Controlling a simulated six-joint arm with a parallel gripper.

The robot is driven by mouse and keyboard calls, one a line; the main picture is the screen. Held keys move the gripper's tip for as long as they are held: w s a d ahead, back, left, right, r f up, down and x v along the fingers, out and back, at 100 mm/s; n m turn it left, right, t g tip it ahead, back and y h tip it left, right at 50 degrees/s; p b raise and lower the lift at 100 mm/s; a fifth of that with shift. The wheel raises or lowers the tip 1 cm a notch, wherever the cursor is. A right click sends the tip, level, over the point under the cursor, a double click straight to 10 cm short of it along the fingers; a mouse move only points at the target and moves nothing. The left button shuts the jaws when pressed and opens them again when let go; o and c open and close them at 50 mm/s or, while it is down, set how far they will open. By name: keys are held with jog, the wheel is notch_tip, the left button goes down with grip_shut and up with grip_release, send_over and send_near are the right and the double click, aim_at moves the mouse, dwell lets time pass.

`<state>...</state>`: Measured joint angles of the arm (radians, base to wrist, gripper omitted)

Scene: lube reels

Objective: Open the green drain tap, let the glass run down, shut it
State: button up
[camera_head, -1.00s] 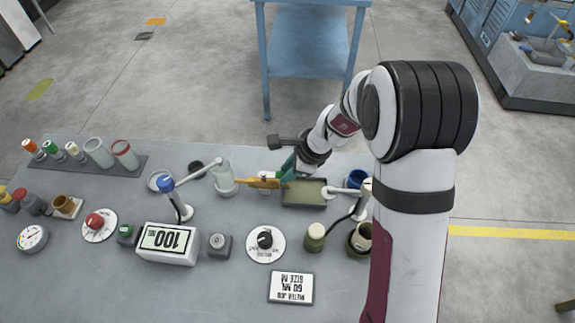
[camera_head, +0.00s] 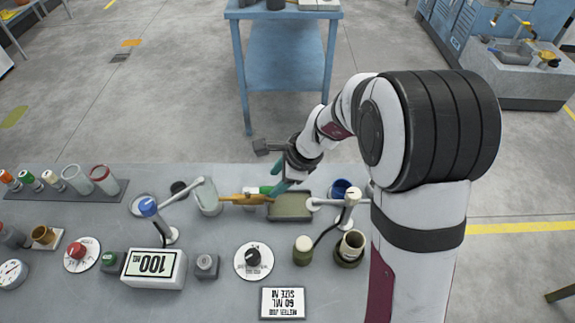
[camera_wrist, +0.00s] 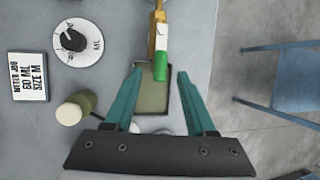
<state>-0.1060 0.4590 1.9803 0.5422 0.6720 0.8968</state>
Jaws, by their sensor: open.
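The green tap handle (camera_wrist: 160,66) sits on a brass tap body (camera_wrist: 158,28) in the wrist view. In the head view the brass tap (camera_head: 240,199) runs right from the glass (camera_head: 208,198), and its green handle (camera_head: 267,190) shows beside my fingers. My gripper (camera_wrist: 156,78) is open, with its teal fingers apart and the handle between the lines of their tips. I cannot tell their height over it. In the head view my gripper (camera_head: 277,184) hangs over the tray (camera_head: 291,214) under the tap's outlet end. The liquid level in the glass is unclear.
A display (camera_head: 151,264) reads 100, and a card (camera_head: 283,303) reads 60 ML, size M. A dial (camera_head: 253,257), a blue-topped post (camera_head: 152,212), a cream-capped bottle (camera_head: 303,250) and a pot (camera_head: 349,250) stand around. A rack of bottles (camera_head: 65,191) is at left.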

jog(key=v, duration=1.1)
jog(key=shift+r, duration=0.2)
jog(key=shift+s+d, duration=0.1)
jog(key=s+d+n+g+h, duration=0.1)
jog(key=s+n, duration=0.5)
jog(key=s, duration=0.6)
jog(key=s+d+n+g+h, duration=0.1)
jog(key=s+d+n, duration=0.2)
jog(key=s, duration=1)
jog(key=n, duration=0.3)
jog(key=shift+d+f+h, duration=0.15)
jog(key=shift+d+h, duration=0.15)
jog(key=shift+d, duration=0.05)
jog(key=shift+s, duration=0.1)
